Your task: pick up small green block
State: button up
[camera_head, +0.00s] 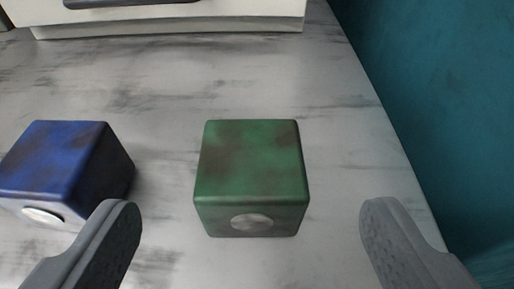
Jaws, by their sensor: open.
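A green block (251,165) with brownish patches and a pale round disc on its near face sits upright on a grey, streaked surface, in the middle of the view. My gripper (250,225) is open, with one grey finger at the lower left and the other at the lower right. The block lies between the lines of the two fingers and a little beyond the fingertips. Neither finger appears to touch it.
A blue block (52,160) stands at the left, close to my left finger, which overlaps it in the picture. A white box-like object (180,20) is at the back. A teal wall (440,100) bounds the right side. The surface behind the green block is clear.

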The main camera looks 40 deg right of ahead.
aim_at(252, 167)
jog(key=b+x, duration=0.1)
jog(key=x, duration=0.3)
jog(key=shift+w+d+f+b, duration=0.1)
jog(key=shift+d+f+b, duration=0.1)
jog(key=shift+f+b, duration=0.15)
jog(key=shift+w+d, duration=0.25)
jog(key=shift+w, duration=0.15)
jog(key=c, duration=1.3)
jog(key=shift+c, duration=0.2)
